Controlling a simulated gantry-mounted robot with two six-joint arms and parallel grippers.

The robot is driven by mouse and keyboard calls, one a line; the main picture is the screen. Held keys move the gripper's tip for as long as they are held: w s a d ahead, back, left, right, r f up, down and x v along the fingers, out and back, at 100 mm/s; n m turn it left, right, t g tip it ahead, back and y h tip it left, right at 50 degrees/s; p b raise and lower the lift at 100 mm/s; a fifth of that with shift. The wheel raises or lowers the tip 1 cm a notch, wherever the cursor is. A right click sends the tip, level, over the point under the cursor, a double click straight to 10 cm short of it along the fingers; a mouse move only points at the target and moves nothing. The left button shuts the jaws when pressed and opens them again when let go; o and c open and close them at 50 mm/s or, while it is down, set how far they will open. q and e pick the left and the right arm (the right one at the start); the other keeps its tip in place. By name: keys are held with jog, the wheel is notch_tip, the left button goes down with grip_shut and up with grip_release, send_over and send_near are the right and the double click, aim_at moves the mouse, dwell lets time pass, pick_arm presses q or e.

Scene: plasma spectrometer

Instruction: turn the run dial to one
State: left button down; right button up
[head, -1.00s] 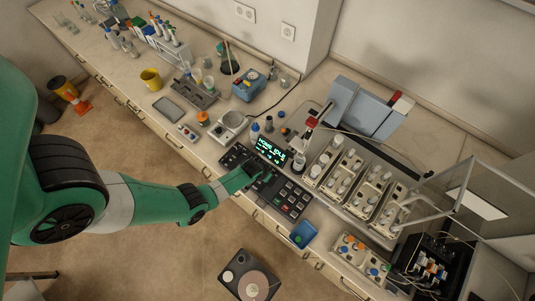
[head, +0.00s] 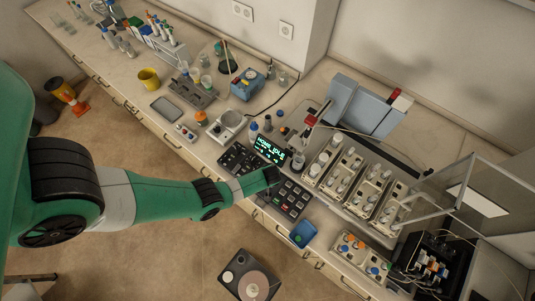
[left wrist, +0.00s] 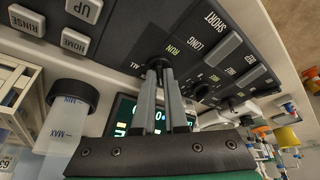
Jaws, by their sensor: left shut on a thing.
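The black control panel (head: 291,199) lies at the bench front, below a screen (head: 270,150) with green text. In the left wrist view, a dark dial (left wrist: 157,62) stands on the panel (left wrist: 120,28), with the words "RUN" and "ALL" printed near it. My left gripper (left wrist: 160,72) is shut on this dial, its two grey fingers close together. In the head view my left gripper (head: 272,176) is over the panel and hides the dial. The dial's pointer cannot be made out. My right gripper is in neither view.
Panel buttons (left wrist: 222,48) sit close to the fingers. A black-capped bottle (left wrist: 68,115) stands beside the panel. Sample racks (head: 345,168) are to the right, a blue container (head: 303,233) at the front edge, and a balance (head: 228,124) to the left.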

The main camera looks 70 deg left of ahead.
pick_arm(q)
jog(key=shift+w+n+g, duration=0.1)
jog(key=shift+n+g, duration=0.2)
jog(key=shift+n, duration=0.5)
jog(key=c, duration=1)
grip_release()
jog(key=shift+o, duration=0.2)
